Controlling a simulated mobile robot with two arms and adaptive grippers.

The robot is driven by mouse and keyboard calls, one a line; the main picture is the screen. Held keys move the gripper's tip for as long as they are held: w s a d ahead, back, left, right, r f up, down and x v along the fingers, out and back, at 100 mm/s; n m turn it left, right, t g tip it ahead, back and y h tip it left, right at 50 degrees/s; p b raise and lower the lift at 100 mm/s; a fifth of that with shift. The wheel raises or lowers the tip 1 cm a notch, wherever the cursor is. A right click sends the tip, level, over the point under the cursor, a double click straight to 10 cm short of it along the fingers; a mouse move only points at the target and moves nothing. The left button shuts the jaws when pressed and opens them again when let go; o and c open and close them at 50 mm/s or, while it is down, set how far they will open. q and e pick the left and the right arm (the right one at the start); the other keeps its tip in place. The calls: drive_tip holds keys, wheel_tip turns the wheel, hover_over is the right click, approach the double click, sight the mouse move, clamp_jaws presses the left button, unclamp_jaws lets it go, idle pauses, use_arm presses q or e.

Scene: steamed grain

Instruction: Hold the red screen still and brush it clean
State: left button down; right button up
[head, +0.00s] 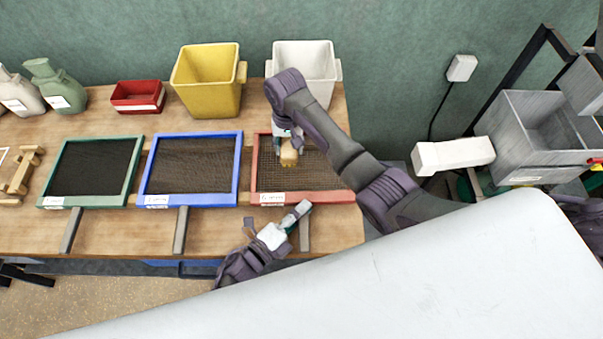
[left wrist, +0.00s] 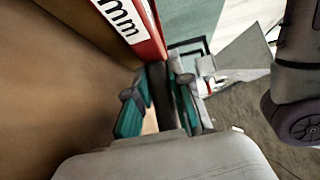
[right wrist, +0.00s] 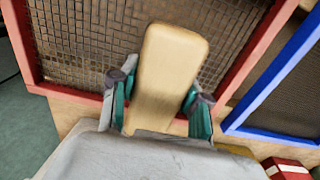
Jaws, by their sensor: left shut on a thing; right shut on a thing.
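The red screen (head: 327,197) lies on the table, at the right of a row of three, with dark mesh and a white label. My right gripper (head: 289,146) is over its mesh, shut on a wooden-backed brush (head: 289,157). The brush block (right wrist: 165,75) lies between the fingers in the right wrist view; its bristles are hidden. My left gripper (head: 301,209) is at the screen's front edge, shut on a dark grey bar (left wrist: 158,85) that meets the red frame (left wrist: 150,45) in the left wrist view. The bar also shows in the head view (head: 304,235).
The blue screen (head: 190,200) and green screen (head: 90,201) lie to the left. A yellow bin (head: 208,95), white bin (head: 305,65) and small red bin (head: 138,98) stand behind. Sacks (head: 58,90) stand back left. A grey metal hopper (head: 525,130) is at right.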

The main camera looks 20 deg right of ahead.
sight(312, 154)
drive_tip(key=shift+s+d+f, duration=0.1)
drive_tip(key=shift+s+d, duration=0.2)
drive_tip(key=shift+d, duration=0.65)
drive_tip(key=shift+s+d+f, duration=0.1)
drive_tip(key=shift+s+d, duration=0.2)
drive_tip(key=shift+d, duration=0.7)
drive_tip(key=shift+s+d+f, duration=0.1)
drive_tip(key=shift+s+d, duration=0.2)
drive_tip(key=shift+d, duration=0.65)
drive_tip(key=shift+s+d+r, duration=0.1)
drive_tip(key=shift+s+d, duration=0.15)
drive_tip(key=shift+d, duration=0.7)
drive_tip(key=shift+s+d+r, duration=0.1)
drive_tip(key=shift+s+d, duration=0.15)
drive_tip(key=shift+d, duration=0.7)
drive_tip(key=shift+s+d+r, duration=0.1)
drive_tip(key=shift+s+d, duration=0.15)
drive_tip(key=shift+d, duration=0.7)
drive_tip(key=shift+r, duration=2.55)
use_arm(q)
drive_tip(key=c, duration=1)
unclamp_jaws()
drive_tip(key=shift+o, duration=0.2)
